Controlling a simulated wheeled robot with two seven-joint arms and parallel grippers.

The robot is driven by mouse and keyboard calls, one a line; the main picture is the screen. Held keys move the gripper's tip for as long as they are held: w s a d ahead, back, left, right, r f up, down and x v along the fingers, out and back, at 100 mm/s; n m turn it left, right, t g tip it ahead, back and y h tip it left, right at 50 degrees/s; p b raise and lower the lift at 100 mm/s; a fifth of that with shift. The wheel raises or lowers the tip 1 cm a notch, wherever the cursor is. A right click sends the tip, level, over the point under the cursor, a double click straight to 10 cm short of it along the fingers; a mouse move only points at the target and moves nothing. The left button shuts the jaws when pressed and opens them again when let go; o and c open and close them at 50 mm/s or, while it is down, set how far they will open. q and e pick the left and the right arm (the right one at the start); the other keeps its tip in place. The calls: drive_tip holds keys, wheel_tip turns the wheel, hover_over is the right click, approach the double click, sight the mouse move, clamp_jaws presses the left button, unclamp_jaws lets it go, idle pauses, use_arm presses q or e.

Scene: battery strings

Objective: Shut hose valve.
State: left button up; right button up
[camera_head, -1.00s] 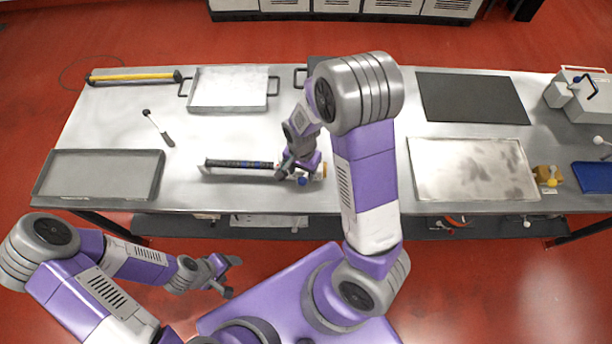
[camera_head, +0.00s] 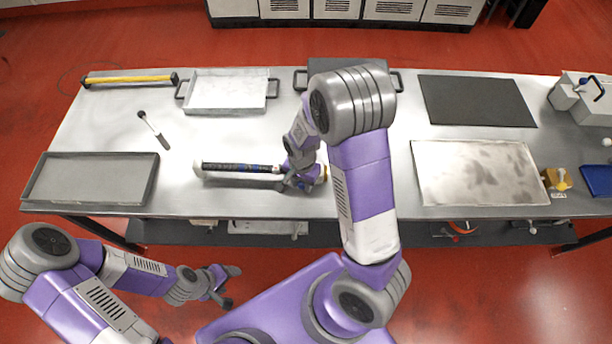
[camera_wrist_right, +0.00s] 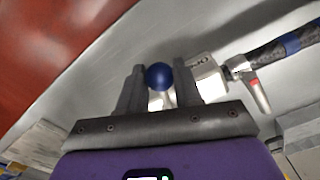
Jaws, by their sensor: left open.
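A dark hose with blue bands (camera_head: 238,167) lies along the table in the head view. Its right end is at my right gripper (camera_head: 301,184), which hides most of the valve. In the right wrist view, a blue ball knob (camera_wrist_right: 158,76) sits between the two fingers of my right gripper (camera_wrist_right: 160,84). The fingers flank it closely; whether they press on it is not clear. Beside it are a pale lettered part (camera_wrist_right: 208,80) and the dark hose (camera_wrist_right: 290,45) with a metal fitting. My left gripper (camera_head: 229,286) is open and empty, in front of the table.
A grey tray (camera_head: 40,192) is at the table's left. A yellow bar (camera_head: 130,79), a white tray (camera_head: 228,108) and a small black-headed tool (camera_head: 153,129) lie behind. A dark mat (camera_head: 476,101), metal plate (camera_head: 470,182) and yellow block (camera_head: 556,179) are at right.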

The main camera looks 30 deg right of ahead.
drive_tip(key=shift+c, duration=1.2)
drive_tip(key=shift+s+d+n, duration=0.6)
drive_tip(key=shift+s+n, duration=0.1)
drive_tip(key=shift+n, duration=0.6)
drive_tip(key=shift+s+d+n, duration=0.55)
drive_tip(key=shift+d+n, duration=0.2)
drive_tip(key=shift+n, duration=0.45)
drive_tip(key=shift+s+d+n+b, duration=0.35)
drive_tip(key=shift+d+n, duration=0.45)
drive_tip(key=shift+n, duration=0.5)
